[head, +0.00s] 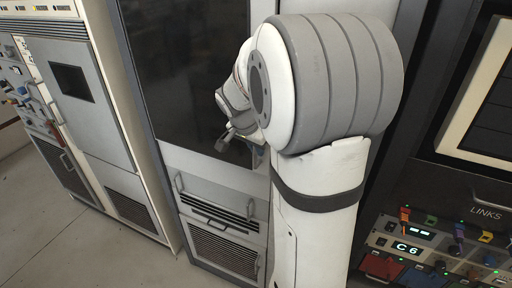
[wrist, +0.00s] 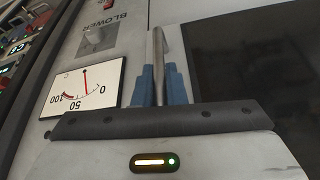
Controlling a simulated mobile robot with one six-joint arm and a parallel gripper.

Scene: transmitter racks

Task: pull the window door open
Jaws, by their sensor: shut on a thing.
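The window door, a tall dark pane in a grey frame, fills the middle of the head view (head: 180,65). Its dark pane also shows at the right of the wrist view (wrist: 265,75). In the wrist view a slim metal bar handle (wrist: 158,42) stands beside the pane. My gripper (wrist: 159,75) has its blue fingers closed around this handle, one on each side. In the head view my arm covers the handle and most of the gripper. I cannot tell there whether the door stands ajar.
Below the window are a grey panel with a handle and vents (head: 222,250). A rack with knobs (head: 430,255) stands right. Floor (head: 60,250) is clear front left.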

